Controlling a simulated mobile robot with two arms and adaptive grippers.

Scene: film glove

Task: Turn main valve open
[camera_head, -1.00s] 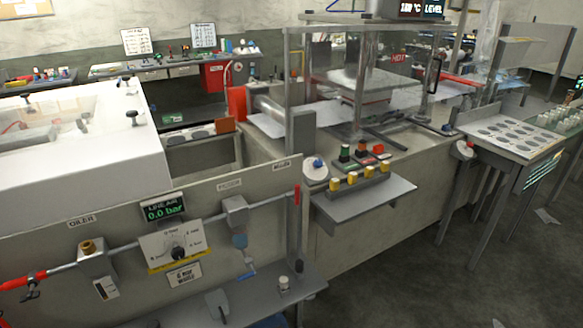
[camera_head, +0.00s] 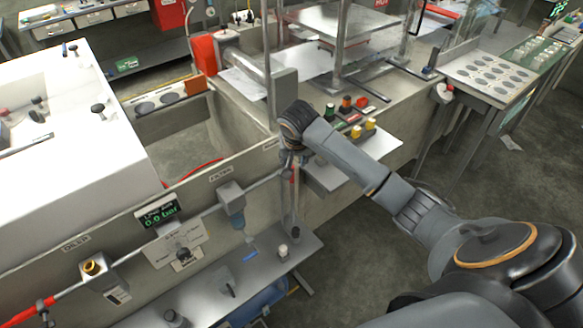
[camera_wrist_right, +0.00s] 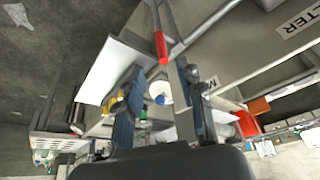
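The main valve's red lever (camera_head: 292,176) is at the right end of the pipe along the panel. It points downward and is partly hidden by my right gripper (camera_head: 292,158). In the right wrist view the red lever (camera_wrist_right: 161,46) shows just beyond and between the fingertips of my right gripper (camera_wrist_right: 162,78). The fingers are apart with nothing between them. I cannot tell if they touch the lever. The line display (camera_head: 159,213) reads 0.0 bar. My left gripper is not in view.
The filter unit (camera_head: 232,200) and a dial plate (camera_head: 180,245) sit on the pipe left of the valve. A grey lower shelf (camera_head: 255,275) holds small items.

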